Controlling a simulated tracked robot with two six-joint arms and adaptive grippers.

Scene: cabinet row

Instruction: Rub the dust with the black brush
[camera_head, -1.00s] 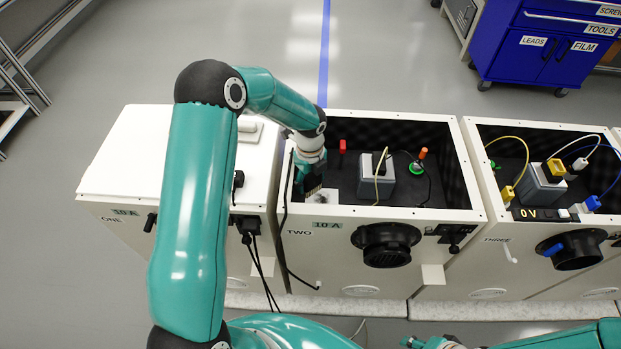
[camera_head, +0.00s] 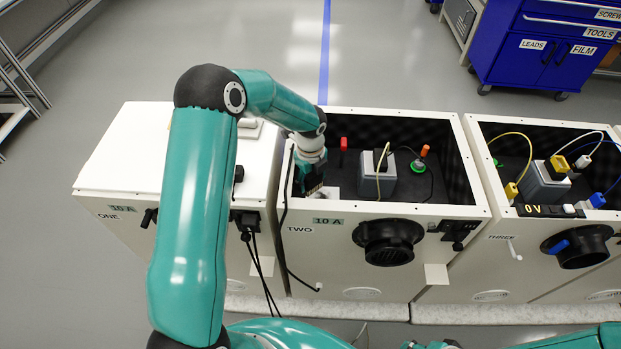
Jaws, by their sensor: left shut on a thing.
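My left gripper (camera_head: 311,180) reaches down into the open top of cabinet TWO (camera_head: 345,262), at its left inner side. It is shut on a dark thing, apparently the black brush (camera_head: 313,189), of which only a small part shows; my wrist and the cabinet wall hide the rest. A small pale patch (camera_head: 331,191), which may be the dust, lies on the dark floor of the cabinet just right of the gripper. I cannot tell whether the brush touches it. My right gripper is not clearly in view; only parts of my right arm show along the bottom edge.
Inside cabinet TWO stand a grey block (camera_head: 377,174) with a pale cable, a red piece (camera_head: 343,144) and an orange-topped plug (camera_head: 424,151). Closed cabinet ONE (camera_head: 130,160) is left, open cabinet THREE (camera_head: 503,238) right. The cabinet's front wall is close to the gripper.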

